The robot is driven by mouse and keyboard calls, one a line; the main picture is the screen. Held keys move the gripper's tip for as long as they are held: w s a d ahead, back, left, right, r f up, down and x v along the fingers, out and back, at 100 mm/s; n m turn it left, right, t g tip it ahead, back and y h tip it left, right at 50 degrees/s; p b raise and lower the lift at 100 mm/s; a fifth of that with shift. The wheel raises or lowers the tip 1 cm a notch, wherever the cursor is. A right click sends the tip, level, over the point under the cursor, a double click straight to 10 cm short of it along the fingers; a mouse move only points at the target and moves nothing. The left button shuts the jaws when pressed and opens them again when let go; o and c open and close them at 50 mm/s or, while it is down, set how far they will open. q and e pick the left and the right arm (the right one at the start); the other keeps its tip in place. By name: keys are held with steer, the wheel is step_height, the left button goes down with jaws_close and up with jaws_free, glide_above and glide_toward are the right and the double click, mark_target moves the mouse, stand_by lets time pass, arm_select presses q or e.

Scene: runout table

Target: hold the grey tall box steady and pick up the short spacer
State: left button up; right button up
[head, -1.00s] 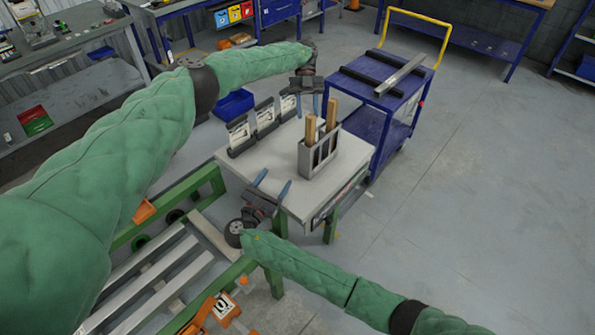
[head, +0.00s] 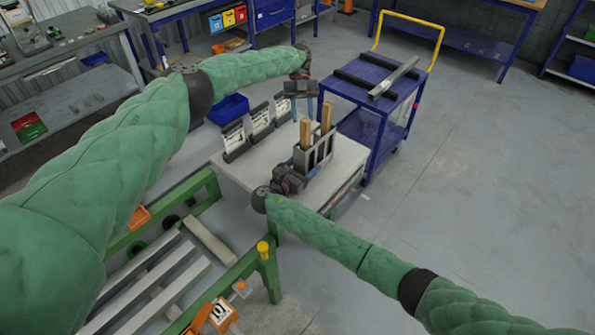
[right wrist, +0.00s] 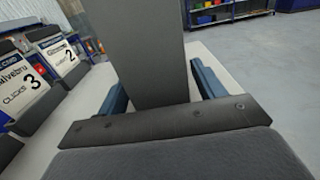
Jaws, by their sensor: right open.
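The grey tall box (head: 322,160) stands upright on the table, open at the top with slots in its side. Two wooden pieces stick up from it: a nearer one (head: 305,133) and a farther one (head: 326,116). I cannot tell which is the short spacer. My right gripper (head: 303,172) is low at the box's near left side. In the right wrist view the box (right wrist: 155,50) rises between its open blue fingers (right wrist: 160,88), with gaps on both sides. My left gripper (head: 302,110) points down, open and empty, behind and above the wooden pieces.
Labelled holders (head: 259,121) stand along the table's back left edge. A blue cart (head: 372,120) with dark bars and a yellow handle stands behind to the right. The pale table top (head: 240,172) is clear at the left. A green frame with rails (head: 165,280) lies front left.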

steer(key=shift+x, duration=1.05)
steer(key=c, duration=1.1)
